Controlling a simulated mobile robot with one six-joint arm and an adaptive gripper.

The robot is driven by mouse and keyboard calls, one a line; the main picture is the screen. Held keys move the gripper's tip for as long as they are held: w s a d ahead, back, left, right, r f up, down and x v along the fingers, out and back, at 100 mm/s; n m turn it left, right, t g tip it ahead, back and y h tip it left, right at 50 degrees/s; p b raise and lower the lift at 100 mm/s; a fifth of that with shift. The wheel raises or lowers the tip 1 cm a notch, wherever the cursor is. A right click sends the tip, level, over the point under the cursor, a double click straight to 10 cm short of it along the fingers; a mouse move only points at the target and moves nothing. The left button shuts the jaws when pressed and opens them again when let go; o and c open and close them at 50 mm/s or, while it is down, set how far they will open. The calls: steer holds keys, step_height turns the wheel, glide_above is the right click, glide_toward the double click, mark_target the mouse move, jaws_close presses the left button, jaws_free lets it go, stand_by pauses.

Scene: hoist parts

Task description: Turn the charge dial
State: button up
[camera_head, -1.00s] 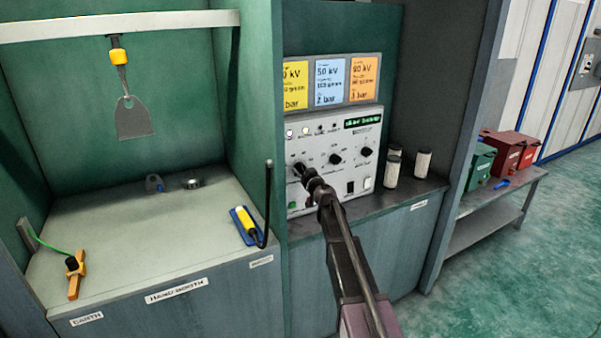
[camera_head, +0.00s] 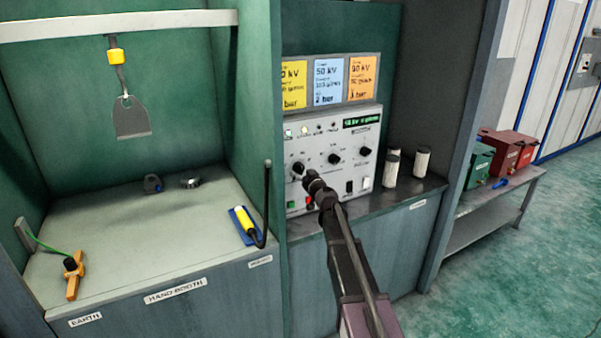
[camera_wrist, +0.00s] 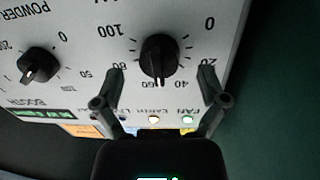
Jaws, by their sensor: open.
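The charge dial appears to be the left black knob (camera_head: 298,168) on the grey control unit (camera_head: 352,190). In the wrist view, upside down, the black dial (camera_wrist: 160,60) has a scale from 0 to 100, and its light mark points down, roughly between 40 and 60. My gripper (camera_head: 313,180) is just in front of the panel, below and right of that knob. In the wrist view my gripper (camera_wrist: 160,76) is open, one finger on each side of the dial's lower part. Gaps show between the fingers and the dial.
Other knobs (camera_head: 334,158) sit to the right on the panel; one (camera_wrist: 40,66) shows at the wrist view's left. A lit display (camera_head: 362,122) is above them. Pale cylinders (camera_head: 421,163) stand right of the unit. A green partition (camera_head: 262,100) is close on its left.

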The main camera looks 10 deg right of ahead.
steer(key=v, duration=1)
steer(key=shift+a, duration=0.1)
steer(key=s+a+f+n+g+y+p, duration=0.1)
steer(key=s+a+f+g+y+p, duration=0.15)
steer(key=s+a+g, duration=0.35)
steer(key=s+a+f+n+g+y+p, duration=0.1)
steer(key=s+a+f+n+g, duration=0.2)
steer(key=s, duration=0.5)
steer(key=s+d+f+m+g+h+p, duration=0.1)
steer(key=s+d+f+m+g+h, duration=0.1)
steer(key=s, duration=0.4)
steer(key=s+d+f+m+g+h+p, duration=0.1)
steer(key=s+f+m+g+h, duration=0.1)
steer(key=s, duration=0.4)
steer(key=s+d+f+m+g+h+p, duration=0.1)
steer(key=s+d+f+m+g+h, duration=0.1)
steer(key=s+g+h, duration=0.2)
steer(key=s, duration=0.3)
steer(key=shift+d+f, duration=0.25)
steer(key=shift+d, duration=0.05)
